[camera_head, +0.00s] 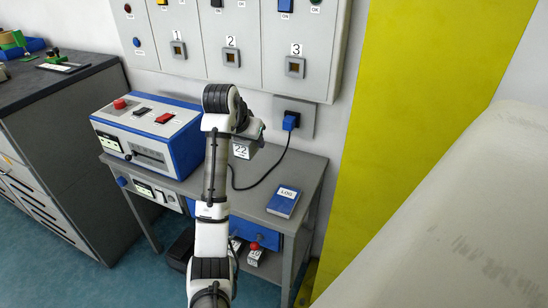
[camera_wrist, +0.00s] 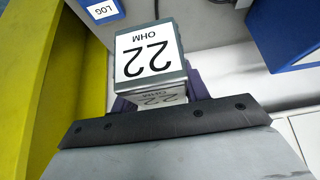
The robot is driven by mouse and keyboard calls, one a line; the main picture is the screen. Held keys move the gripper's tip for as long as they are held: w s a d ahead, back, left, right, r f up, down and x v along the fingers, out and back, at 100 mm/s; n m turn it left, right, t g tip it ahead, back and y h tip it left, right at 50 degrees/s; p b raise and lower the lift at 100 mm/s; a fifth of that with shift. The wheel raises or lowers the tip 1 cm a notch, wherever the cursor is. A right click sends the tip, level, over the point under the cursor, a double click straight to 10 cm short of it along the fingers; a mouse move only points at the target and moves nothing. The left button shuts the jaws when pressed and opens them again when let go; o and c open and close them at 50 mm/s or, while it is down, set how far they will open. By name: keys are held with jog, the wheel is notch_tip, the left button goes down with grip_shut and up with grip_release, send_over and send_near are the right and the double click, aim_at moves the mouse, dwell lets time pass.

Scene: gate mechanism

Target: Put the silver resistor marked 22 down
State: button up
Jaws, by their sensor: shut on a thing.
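The silver resistor (camera_wrist: 148,52) has a white label reading "22 OHM", upside down in the wrist view. It also shows in the head view (camera_head: 241,151) as a block marked 22, partly hidden behind my arm. My gripper (camera_wrist: 160,100) is shut on the resistor. In the head view my gripper (camera_head: 246,138) is above the grey workbench (camera_head: 243,195), near its back. Whether the resistor touches any surface is hard to tell. The far fingertips are mostly hidden.
A blue and white instrument box (camera_head: 150,133) stands left on the bench. A blue LOG book (camera_head: 284,201) lies at the right. A black cable runs from a wall socket's blue plug (camera_head: 290,121). Wall panels (camera_head: 231,47) numbered 1 to 3 hang behind. A dark cabinet (camera_head: 60,130) stands left.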

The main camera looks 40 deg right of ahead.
jog(key=shift+s+d+r, duration=0.2)
jog(key=shift+d+r, duration=0.1)
notch_tip(320, 180, down, 19)
jog(key=p, duration=0.3)
jog(key=shift+p, duration=0.35)
jog(key=shift+s+f, duration=0.1)
jog(key=shift+f, duration=0.2)
jog(key=shift+f, duration=0.1)
